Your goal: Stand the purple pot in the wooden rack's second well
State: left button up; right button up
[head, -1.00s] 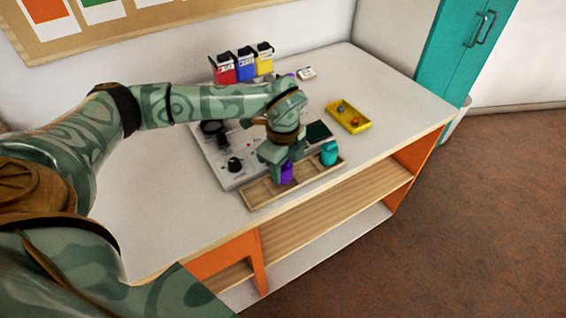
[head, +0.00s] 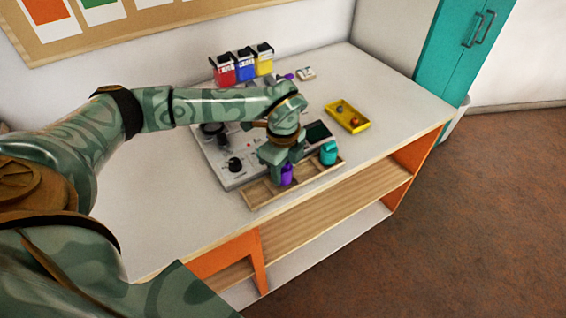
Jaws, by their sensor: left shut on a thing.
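The purple pot (head: 287,176) is upright at the middle of the wooden rack (head: 256,195), near the table's front edge. My left gripper (head: 283,165) comes down over it from above and is shut on it. The fingers hide part of the pot and the rack behind it. I cannot tell whether the pot's base touches the well floor. A teal pot (head: 328,153) stands toward the rack's right end. The rack's left end is empty. My right gripper is not in view.
Behind the rack lies a grey panel with black knobs (head: 235,164), partly under my left arm. A yellow tray (head: 347,117) with small balls is to the right. Red, blue and yellow containers (head: 245,68) stand at the back. The table's right part is clear.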

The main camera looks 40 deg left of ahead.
pick_arm(q)
jog(key=shift+f, duration=0.55)
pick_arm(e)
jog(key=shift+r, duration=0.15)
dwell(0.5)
pick_arm(q)
jog(key=o, duration=1.6)
jog(key=shift+c, duration=0.2)
notch_tip(320, 180, up, 7)
jog(key=p, duration=0.6)
jog(key=shift+p, duration=0.35)
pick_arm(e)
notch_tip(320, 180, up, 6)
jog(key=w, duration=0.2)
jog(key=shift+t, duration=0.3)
